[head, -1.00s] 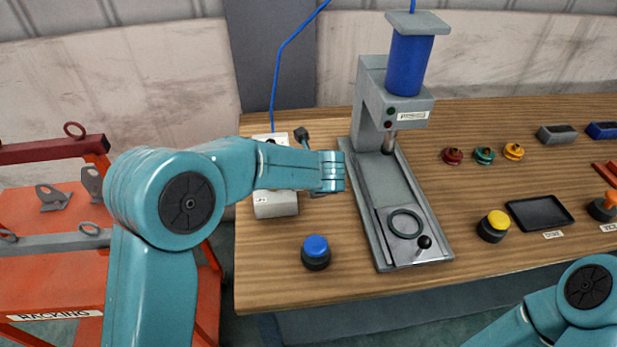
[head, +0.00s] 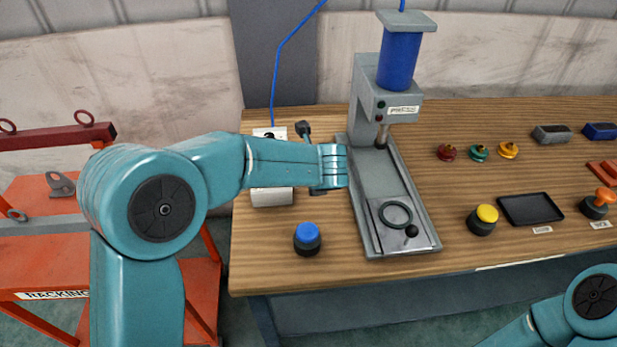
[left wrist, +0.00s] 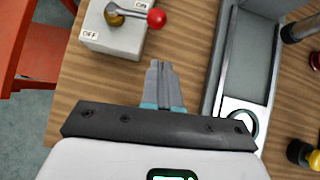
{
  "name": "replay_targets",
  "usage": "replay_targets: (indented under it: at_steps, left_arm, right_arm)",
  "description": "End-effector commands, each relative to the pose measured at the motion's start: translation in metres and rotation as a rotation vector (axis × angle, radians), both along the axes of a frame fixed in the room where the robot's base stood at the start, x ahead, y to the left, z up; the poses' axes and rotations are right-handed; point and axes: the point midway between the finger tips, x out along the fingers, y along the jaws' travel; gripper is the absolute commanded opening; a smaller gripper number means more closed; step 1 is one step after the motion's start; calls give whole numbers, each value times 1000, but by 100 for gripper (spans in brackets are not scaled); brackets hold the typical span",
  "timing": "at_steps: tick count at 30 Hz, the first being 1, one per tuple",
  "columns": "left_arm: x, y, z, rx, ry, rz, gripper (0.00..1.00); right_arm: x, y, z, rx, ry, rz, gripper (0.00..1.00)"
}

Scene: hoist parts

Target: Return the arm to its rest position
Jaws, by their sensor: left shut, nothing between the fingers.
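My left arm (head: 165,210) comes in from the left in the head view, its forearm reaching right over the workbench. Its wrist end is in front of the grey switch box (head: 272,196) and just left of the press (head: 372,140). The fingers are mostly hidden there. In the left wrist view my left gripper (left wrist: 161,66) is shut and empty, over bare wood between the switch box (left wrist: 114,38) and the press base (left wrist: 214,85). The switch box's red-knobbed lever (left wrist: 156,18) points toward its ON label, apart from the fingers. Only my right arm's links show at lower right; its gripper is out of view.
A blue button (head: 307,234) stands in front of the left forearm. A yellow button (head: 484,217), black tray (head: 538,209) and small coloured parts (head: 479,153) lie to the right. An orange rack (head: 40,250) stands left of the bench. Bare wood (head: 290,272) runs along the front edge.

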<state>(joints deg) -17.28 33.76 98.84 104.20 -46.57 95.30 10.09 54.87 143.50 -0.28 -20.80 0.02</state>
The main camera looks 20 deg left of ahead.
Motion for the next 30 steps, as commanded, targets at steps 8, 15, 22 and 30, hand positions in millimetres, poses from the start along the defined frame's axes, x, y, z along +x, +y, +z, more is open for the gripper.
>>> replay_targets:
  at_steps: [8,15,22,30]
  left_arm:
    - [-26,-17,37,0,-2,-1,0]
    - [-34,-22,45,1,0,1,0]
    - [-35,-23,75,1,0,1,0]
    - [-35,-23,122,1,0,1,0]
  right_arm:
    - [0,0,-3,0,0,0,43]
    - [0,0,-3,0,0,0,43]
    - [0,0,27,0,0,0,43]
    - [0,0,75,0,0,0,43]
